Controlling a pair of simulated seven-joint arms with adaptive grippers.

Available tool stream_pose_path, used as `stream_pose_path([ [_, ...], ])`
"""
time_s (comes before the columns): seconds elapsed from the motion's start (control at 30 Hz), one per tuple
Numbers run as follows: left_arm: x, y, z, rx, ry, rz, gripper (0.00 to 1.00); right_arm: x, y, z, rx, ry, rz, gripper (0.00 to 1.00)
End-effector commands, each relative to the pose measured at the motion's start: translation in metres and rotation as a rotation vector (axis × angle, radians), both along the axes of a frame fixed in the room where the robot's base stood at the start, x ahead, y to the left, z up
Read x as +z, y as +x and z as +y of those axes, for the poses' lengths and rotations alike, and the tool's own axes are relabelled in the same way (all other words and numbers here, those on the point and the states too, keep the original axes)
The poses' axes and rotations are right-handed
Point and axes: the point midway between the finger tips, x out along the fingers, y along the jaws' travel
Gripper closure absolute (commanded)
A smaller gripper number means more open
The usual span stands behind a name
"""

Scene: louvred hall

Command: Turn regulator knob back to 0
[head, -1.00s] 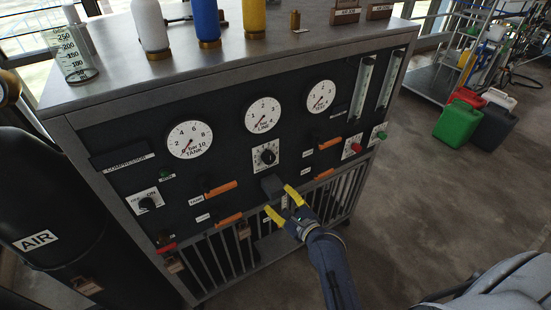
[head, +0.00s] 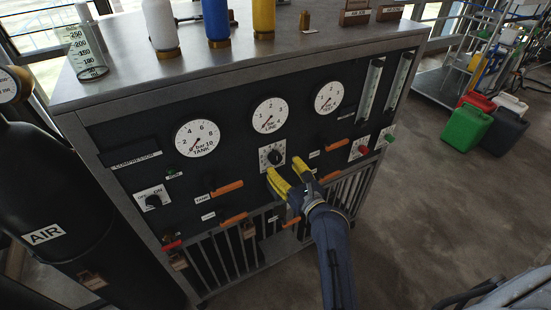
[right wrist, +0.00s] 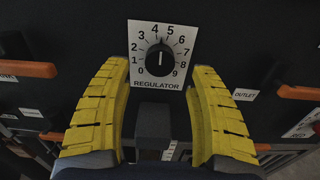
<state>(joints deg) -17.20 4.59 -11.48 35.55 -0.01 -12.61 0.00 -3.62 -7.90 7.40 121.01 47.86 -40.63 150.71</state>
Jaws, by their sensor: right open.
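The regulator knob (head: 272,157) is a black round knob on a white square plate in the middle of the dark panel. In the right wrist view the knob (right wrist: 160,59) shows a white line standing about vertical, its upper end between 4 and 5; the numbers run from 0 at lower left to 9 at lower right. My right gripper (head: 285,170) is open and empty, its yellow fingers just below and in front of the plate. In the right wrist view its fingers (right wrist: 160,68) flank the plate, apart from the knob. My left gripper is not in view.
A dark grey block (right wrist: 153,125) juts out below the plate. Orange handles (head: 226,188) sit around it. TANK (head: 197,138), LINE (head: 270,115) and third (head: 328,97) gauges are above. A black AIR cylinder (head: 40,200) stands at left; jerrycans (head: 468,128) stand on the floor at right.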

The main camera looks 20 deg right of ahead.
Motion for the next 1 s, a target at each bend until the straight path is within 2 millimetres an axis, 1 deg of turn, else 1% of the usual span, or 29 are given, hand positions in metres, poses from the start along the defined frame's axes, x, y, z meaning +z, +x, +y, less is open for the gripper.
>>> stream_pose_path([
  [0.03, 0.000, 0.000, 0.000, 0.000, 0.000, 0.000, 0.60, 0.001, 0.007, 0.002, 0.001, 0.001, -0.001, 0.40],
  [0.27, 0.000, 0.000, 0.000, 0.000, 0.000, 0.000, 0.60, 0.001, 0.033, 0.008, 0.001, -0.001, 0.000, 0.40],
  [0.53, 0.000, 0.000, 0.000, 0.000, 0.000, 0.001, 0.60, 0.000, 0.035, 0.008, 0.000, -0.001, 0.000, 0.40],
  [0.83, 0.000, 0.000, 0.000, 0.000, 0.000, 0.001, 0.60, 0.000, 0.047, 0.010, 0.000, -0.001, 0.000, 0.40],
  [1.0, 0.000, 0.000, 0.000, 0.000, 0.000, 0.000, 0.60, 0.000, 0.050, 0.011, 0.000, -0.001, 0.001, 0.40],
])
